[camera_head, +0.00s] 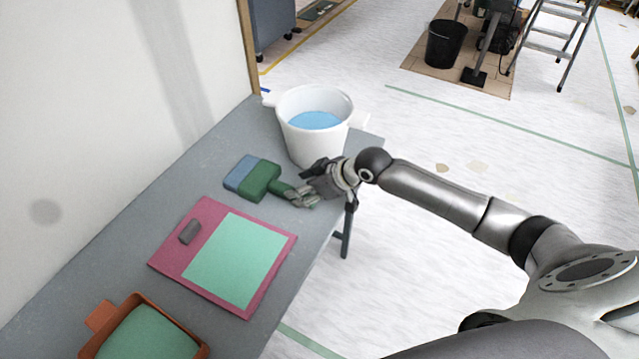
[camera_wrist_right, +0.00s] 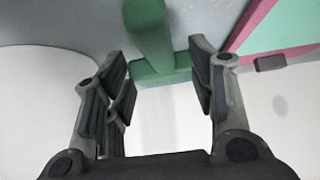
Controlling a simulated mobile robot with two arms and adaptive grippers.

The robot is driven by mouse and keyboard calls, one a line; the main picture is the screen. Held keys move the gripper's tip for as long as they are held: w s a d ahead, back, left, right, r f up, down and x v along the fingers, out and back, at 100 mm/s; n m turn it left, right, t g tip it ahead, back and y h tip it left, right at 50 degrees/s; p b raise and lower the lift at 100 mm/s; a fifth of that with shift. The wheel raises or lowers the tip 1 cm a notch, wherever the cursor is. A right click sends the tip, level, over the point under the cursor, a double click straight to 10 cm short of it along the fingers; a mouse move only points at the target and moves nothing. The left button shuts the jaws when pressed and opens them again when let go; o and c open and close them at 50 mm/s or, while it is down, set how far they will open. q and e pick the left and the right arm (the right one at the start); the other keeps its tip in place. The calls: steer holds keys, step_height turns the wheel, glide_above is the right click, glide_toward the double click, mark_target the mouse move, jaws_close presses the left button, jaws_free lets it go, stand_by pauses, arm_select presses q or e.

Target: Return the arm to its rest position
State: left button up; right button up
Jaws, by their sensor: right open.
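My right arm reaches in from the right, and its right gripper (camera_head: 306,197) is at the table's right edge, beside the handle end of a green and blue brush (camera_head: 259,181). The brush lies on the grey table (camera_head: 190,178). In the right wrist view the fingers of the right gripper (camera_wrist_right: 163,80) are spread apart, with the green brush (camera_wrist_right: 148,32) showing beyond and between them. I cannot tell whether a finger touches the handle. My left gripper is not in view.
A white bucket (camera_head: 312,140) with blue liquid stands just behind the gripper. A pink board (camera_head: 178,254) with a mint sheet (camera_head: 236,262) and an orange tray (camera_head: 142,300) lie nearer. A wall borders the table's left. The floor to the right is mostly clear.

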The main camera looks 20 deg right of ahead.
steer(key=v, duration=0.7)
steer(key=shift+g, duration=0.5)
steer(key=s+a+f, duration=0.1)
steer(key=s+a, duration=0.1)
steer(key=s+a+f, duration=0.3)
steer(key=s+a, duration=0.1)
steer(key=s, duration=0.1)
steer(key=shift+a+f, duration=0.4)
steer(key=shift+m+h, duration=0.3)
steer(key=shift+h, duration=0.1)
steer(key=s, duration=0.1)
steer(key=s+a+f, duration=0.1)
steer(key=s, duration=0.3)
steer(key=shift+s+a+f, duration=0.1)
steer(key=shift+a+f, duration=0.15)
steer(key=shift+a, duration=0.05)
steer(key=s+d+f+m+g+h, duration=0.1)
steer(key=s+d+m+h, duration=0.2)
steer(key=s, duration=0.4)
steer(key=s+d+f+m+g+h, duration=0.1)
steer(key=s+d+m+g+h, duration=0.1)
steer(key=s+d, duration=0.35)
step_height(320, 180, down, 25)
steer(key=s+a, duration=0.2)
steer(key=s, duration=0.1)
steer(key=s+d+f+g, duration=0.2)
steer(key=s+d+f, duration=0.1)
steer(key=s+f, duration=1.3)
steer(key=shift+f, duration=0.55)
